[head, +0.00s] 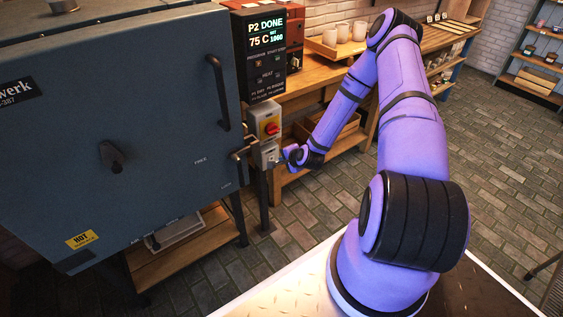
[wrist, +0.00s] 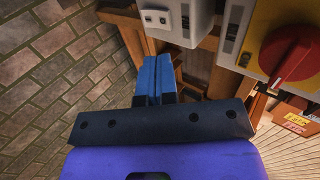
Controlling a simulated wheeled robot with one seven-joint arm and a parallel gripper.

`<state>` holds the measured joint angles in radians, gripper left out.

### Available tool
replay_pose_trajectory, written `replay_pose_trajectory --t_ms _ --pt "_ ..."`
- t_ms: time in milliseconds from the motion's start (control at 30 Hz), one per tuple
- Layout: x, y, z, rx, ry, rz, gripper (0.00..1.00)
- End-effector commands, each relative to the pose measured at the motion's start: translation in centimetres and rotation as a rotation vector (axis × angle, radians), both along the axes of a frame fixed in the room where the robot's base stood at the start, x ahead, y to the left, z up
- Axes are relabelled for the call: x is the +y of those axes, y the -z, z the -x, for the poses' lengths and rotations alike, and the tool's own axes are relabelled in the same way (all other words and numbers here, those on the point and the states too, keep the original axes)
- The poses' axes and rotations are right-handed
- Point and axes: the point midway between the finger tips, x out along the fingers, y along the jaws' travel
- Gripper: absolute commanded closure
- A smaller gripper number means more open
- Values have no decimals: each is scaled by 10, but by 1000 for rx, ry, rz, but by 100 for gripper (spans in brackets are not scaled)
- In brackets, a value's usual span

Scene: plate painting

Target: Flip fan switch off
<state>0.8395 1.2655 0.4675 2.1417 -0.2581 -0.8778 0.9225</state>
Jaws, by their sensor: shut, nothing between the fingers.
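A small light-grey switch box (head: 267,155), which appears to be the fan switch, sits on a post beside the kiln, below a yellow plate with a red rotary knob (head: 271,129). Its label and switch position are too small to read. In the wrist view, the grey box (wrist: 183,25) is at the top, with a small plate carrying two dark marks facing left. My gripper (head: 282,160) is just right of the box in the head view. Its blue fingers (wrist: 157,62) are shut and empty, their tips close below the box; I cannot tell whether they touch it.
The large blue-grey kiln (head: 100,130), with a door handle (head: 217,92), stands to the left. A controller (head: 267,50) reading "P2 DONE" is above the switches. The red knob (wrist: 287,54) is right of my fingers in the wrist view. A wooden bench (head: 320,80) with cups stands behind.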

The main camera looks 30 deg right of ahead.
Motion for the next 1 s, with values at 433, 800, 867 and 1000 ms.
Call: replay_pose_trajectory --t_ms 433,800,867,1000 --pt "-2 -37 28 1 1 1 100" --pt "-2 -37 28 0 1 1 100" --pt "-2 -37 28 0 1 1 100" --pt "-2 -38 28 1 -2 2 100"
